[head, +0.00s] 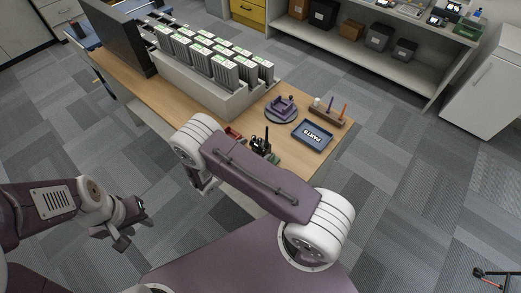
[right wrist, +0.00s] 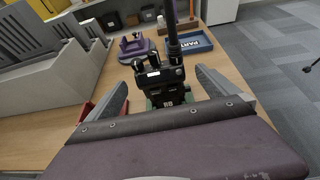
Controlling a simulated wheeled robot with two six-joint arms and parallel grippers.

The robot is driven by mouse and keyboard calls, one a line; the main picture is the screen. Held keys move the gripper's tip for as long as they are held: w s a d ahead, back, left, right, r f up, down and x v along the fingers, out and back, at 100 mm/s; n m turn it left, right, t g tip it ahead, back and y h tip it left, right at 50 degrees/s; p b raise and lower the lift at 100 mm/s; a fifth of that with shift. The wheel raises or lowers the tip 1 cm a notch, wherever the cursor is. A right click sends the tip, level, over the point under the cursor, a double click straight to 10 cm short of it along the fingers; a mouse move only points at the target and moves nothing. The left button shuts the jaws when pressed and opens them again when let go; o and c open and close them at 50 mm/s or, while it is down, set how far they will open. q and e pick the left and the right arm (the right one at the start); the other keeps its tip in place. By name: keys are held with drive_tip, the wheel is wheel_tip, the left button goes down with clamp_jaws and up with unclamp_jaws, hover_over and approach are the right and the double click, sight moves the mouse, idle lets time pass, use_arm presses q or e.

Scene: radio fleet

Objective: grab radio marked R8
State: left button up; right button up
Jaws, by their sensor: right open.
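A black radio (head: 262,146) with a tall antenna stands on the wooden table in the head view. In the right wrist view the radio (right wrist: 158,75) stands upright between the fingers of my right gripper (right wrist: 165,95). A small label low on its front appears to read R8, though it is blurred. My right gripper is open, with a finger on each side and gaps to the radio. In the head view my right arm hides most of that gripper. My left gripper (head: 130,225) hangs over the floor left of the table, open and empty.
A grey rack (head: 190,85) with several upright units stands left of the radio. Behind it are a purple stand (head: 282,108), a blue PARTS tray (head: 312,136) and a pen holder (head: 326,112). A red item (right wrist: 84,112) lies left of the radio.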

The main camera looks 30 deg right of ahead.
sight(262, 144)
drive_tip(key=shift+w+d+f, duration=0.15)
drive_tip(key=shift+w+d, duration=0.05)
drive_tip(key=shift+d, duration=0.2)
drive_tip(key=p+x, duration=0.2)
drive_tip(key=x, duration=0.2)
drive_tip(key=shift+w+d+f, duration=0.15)
drive_tip(key=shift+d, duration=0.2)
drive_tip(key=shift+w+d+f, duration=0.1)
drive_tip(key=c, duration=2)
